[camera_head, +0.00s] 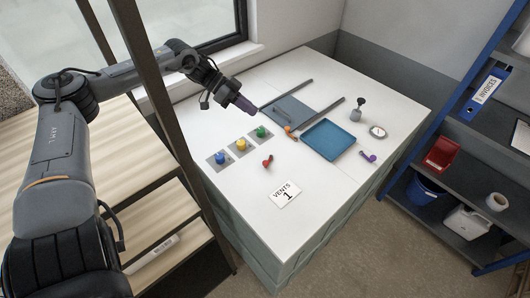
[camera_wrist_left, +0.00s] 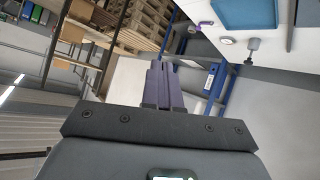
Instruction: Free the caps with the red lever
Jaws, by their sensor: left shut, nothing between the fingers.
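A red lever (camera_head: 267,162) lies on the white table in front of the caps. A blue cap (camera_head: 221,158), a yellow cap (camera_head: 241,144) and a green cap (camera_head: 261,132) each sit on a grey plate in a slanting row. My left gripper (camera_head: 250,110) is shut and empty above the table's far left part, behind the green cap and apart from the lever. Its purple fingers also show together in the left wrist view (camera_wrist_left: 167,84), with no lever or caps in sight there. My right gripper is out of view.
Beyond the caps are a grey sliding panel (camera_head: 292,111) between dark rails, an orange handle (camera_head: 289,131) and a blue tray (camera_head: 328,140). A purple handle (camera_head: 369,156), a round gauge (camera_head: 378,131) and a "VENTS 1" card (camera_head: 285,194) lie on the table. The front right is clear.

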